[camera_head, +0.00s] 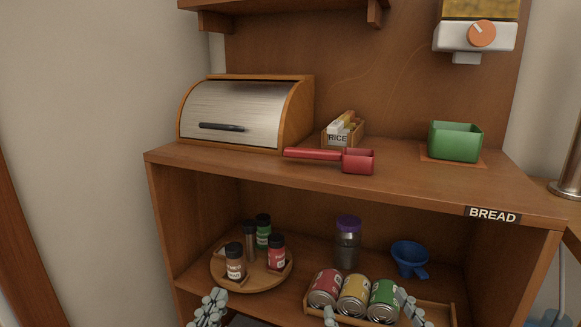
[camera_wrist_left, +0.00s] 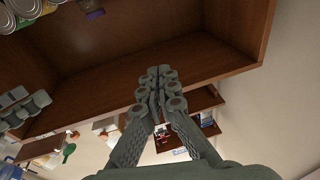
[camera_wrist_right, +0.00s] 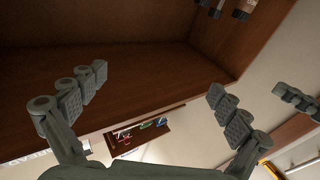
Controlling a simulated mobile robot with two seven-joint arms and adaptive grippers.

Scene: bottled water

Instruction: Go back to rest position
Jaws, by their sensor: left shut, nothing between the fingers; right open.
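My left gripper (camera_head: 210,308) shows at the bottom edge of the head view, in front of the shelf unit, left of centre. Its fingers are together and hold nothing, as the left wrist view (camera_wrist_left: 160,85) shows. My right gripper (camera_head: 370,312) is at the bottom edge, right of centre, in front of the cans. Its fingers are spread wide and empty in the right wrist view (camera_wrist_right: 158,82). Both arms are mostly below the head view, and their lower parts are hidden.
A wooden shelf unit (camera_head: 460,183) stands ahead. Its lower shelf has a round tray (camera_head: 222,272) of spice jars, several cans (camera_head: 354,295) in a wooden tray, a purple-lidded jar (camera_head: 347,243) and a blue scoop (camera_head: 410,258). A bread box (camera_head: 235,112), red scoop (camera_head: 358,161) and green container (camera_head: 455,141) are on top.

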